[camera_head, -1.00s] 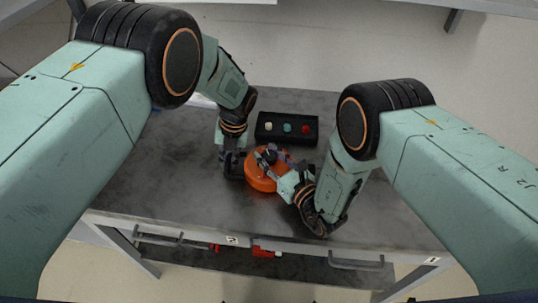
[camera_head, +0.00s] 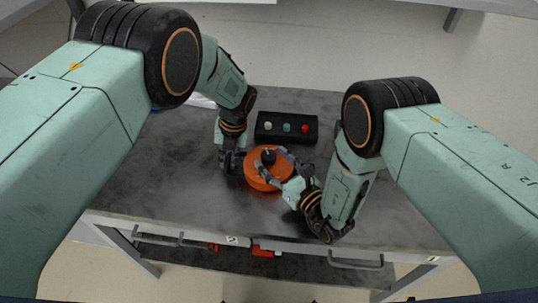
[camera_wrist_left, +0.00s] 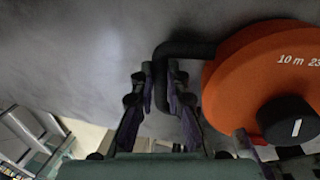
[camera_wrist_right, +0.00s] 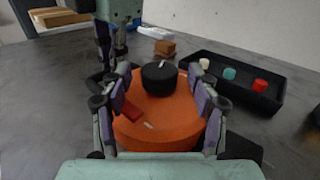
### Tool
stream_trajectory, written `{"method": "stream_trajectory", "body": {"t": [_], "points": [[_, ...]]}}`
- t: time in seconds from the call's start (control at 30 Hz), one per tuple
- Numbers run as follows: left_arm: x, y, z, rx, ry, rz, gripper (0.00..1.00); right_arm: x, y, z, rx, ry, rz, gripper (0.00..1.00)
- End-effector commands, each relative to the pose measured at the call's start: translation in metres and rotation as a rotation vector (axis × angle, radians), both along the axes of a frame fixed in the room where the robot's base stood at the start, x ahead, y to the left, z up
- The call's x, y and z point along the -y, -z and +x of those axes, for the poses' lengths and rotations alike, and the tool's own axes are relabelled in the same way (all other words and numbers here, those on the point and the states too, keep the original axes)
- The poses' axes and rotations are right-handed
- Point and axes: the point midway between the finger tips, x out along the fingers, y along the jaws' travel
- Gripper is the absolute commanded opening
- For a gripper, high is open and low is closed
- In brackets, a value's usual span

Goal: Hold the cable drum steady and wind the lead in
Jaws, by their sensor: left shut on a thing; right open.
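The orange cable drum (camera_head: 266,178) lies flat on the cart top, with a black knob (camera_head: 268,156) on its upper face. The drum also shows in the left wrist view (camera_wrist_left: 240,62), with a bent black handle (camera_wrist_left: 187,49) at its side. My left gripper (camera_head: 231,160) is shut on this handle, left of the drum. My right gripper (camera_wrist_right: 163,72) is open over the drum, with a finger on each side of the knob; I cannot tell whether they touch it. A red patch (camera_wrist_right: 131,112) shows on the drum. I cannot make out the lead clearly.
A black box (camera_head: 286,128) with white, teal and red buttons stands behind the drum on the grey cart top (camera_head: 170,190). A brown block (camera_wrist_right: 165,48) lies beyond the drum. The cart top left of the drum is clear.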

Motion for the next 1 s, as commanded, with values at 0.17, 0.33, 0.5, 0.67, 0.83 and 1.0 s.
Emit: {"method": "stream_trajectory", "body": {"t": [0.17,0.33,0.5,0.67,0.83,1.0], "points": [[0.000,0.000,0.000,0.000,-0.001,0.000,0.00,0.023,0.001,-0.032,-0.005,0.002,0.000,0.61],[0.000,0.000,0.000,0.000,-0.001,0.000,0.00,0.042,0.000,-0.058,-0.003,0.002,0.001,0.61],[0.000,0.000,0.000,0.001,0.000,0.000,0.00,0.053,0.000,-0.074,-0.002,0.001,0.000,0.61],[0.000,0.000,0.000,0.001,0.000,0.000,0.00,0.056,-0.001,-0.080,0.001,-0.001,0.002,0.61],[0.000,0.000,0.000,0.001,0.000,0.000,0.00,0.056,-0.001,-0.080,0.001,-0.001,0.001,0.61],[0.000,0.000,0.000,0.001,0.000,0.000,0.00,0.056,-0.005,-0.076,0.010,-0.001,0.001,0.61]]}}
